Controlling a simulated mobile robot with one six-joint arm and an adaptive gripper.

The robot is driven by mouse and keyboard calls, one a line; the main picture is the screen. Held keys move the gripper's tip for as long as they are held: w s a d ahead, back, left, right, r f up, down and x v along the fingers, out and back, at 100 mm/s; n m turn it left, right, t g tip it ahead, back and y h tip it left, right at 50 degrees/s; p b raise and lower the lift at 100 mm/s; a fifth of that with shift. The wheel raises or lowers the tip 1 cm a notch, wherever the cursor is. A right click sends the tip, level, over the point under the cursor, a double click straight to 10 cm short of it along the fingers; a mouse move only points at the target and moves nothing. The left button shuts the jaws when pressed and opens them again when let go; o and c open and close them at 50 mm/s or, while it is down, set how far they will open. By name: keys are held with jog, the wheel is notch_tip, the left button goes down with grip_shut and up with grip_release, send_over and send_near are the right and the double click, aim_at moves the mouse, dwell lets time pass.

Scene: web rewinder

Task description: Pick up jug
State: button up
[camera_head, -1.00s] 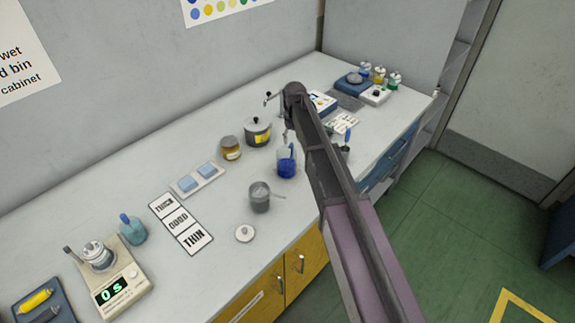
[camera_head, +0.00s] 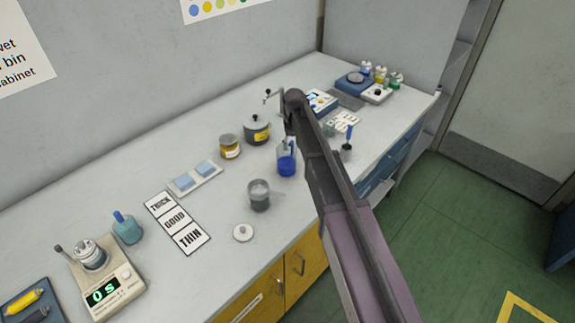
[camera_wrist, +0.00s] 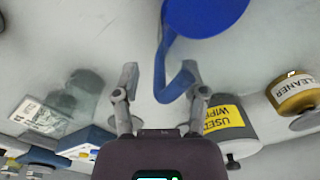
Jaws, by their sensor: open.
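The jug (camera_head: 286,163) stands on the white counter in the head view, a small vessel with blue contents. In the wrist view a blue round body (camera_wrist: 205,14), which I take to be the jug, fills the top edge and is cut off. A curved blue handle (camera_wrist: 160,80) comes down from it. My gripper (camera_wrist: 160,97) is open, with its two fingers apart on either side of the handle's lower part. I cannot tell whether either finger touches it. In the head view my arm hides part of the gripper, which is just above the jug.
A grey pot with a yellow label (camera_head: 256,131) and an amber jar (camera_head: 229,147) stand behind and left of the jug. A grey cup (camera_head: 259,196) stands in front, near a round lid (camera_head: 243,232). A small dark cup (camera_head: 346,152) is to the right.

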jog(key=shift+f+b, duration=0.35)
jog(key=shift+f, duration=0.25)
grip_shut()
